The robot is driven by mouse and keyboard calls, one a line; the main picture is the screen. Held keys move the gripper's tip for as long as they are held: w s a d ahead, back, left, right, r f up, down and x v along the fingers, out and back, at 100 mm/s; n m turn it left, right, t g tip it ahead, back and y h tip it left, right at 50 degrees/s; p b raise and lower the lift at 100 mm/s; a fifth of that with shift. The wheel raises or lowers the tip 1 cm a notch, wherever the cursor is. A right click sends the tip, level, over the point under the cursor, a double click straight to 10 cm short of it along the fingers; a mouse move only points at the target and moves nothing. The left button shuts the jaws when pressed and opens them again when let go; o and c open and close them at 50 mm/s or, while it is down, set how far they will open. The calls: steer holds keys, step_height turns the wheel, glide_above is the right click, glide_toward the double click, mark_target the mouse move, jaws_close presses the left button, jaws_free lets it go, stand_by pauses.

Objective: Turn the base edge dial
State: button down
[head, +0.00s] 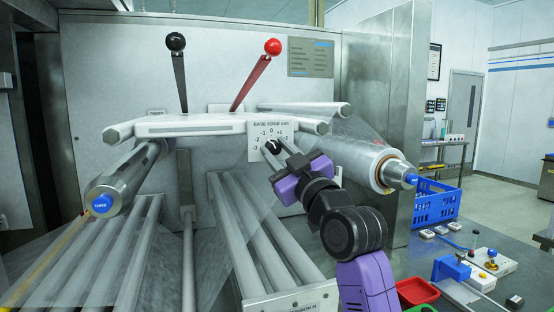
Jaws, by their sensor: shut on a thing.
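The base edge dial is a small black knob (272,147) on a white plate (257,142) marked "BASE EDGE mm" with a number scale, in the middle of the head view. My gripper (275,153) reaches up to the plate from the lower right, its fingers at the knob and shut on it. The fingers hide part of the knob and the right side of the scale. I cannot tell which number the dial points at.
A black-knobbed lever (180,80) and a red-knobbed lever (251,83) stand above. Rollers flank the plate: a left roller (125,180) and a film roll (365,163) close to my arm. A blue crate (436,203) and a red tray (417,291) are at the right.

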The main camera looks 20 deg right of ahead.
steer(key=shift+n+y, duration=0.4)
steer(key=shift+n, duration=0.2)
steer(key=c, duration=1.1)
jaws_free()
steer(key=shift+o, duration=0.2)
steer(key=b+v, duration=0.2)
steer(key=v, duration=0.6)
steer(key=shift+r, duration=0.15)
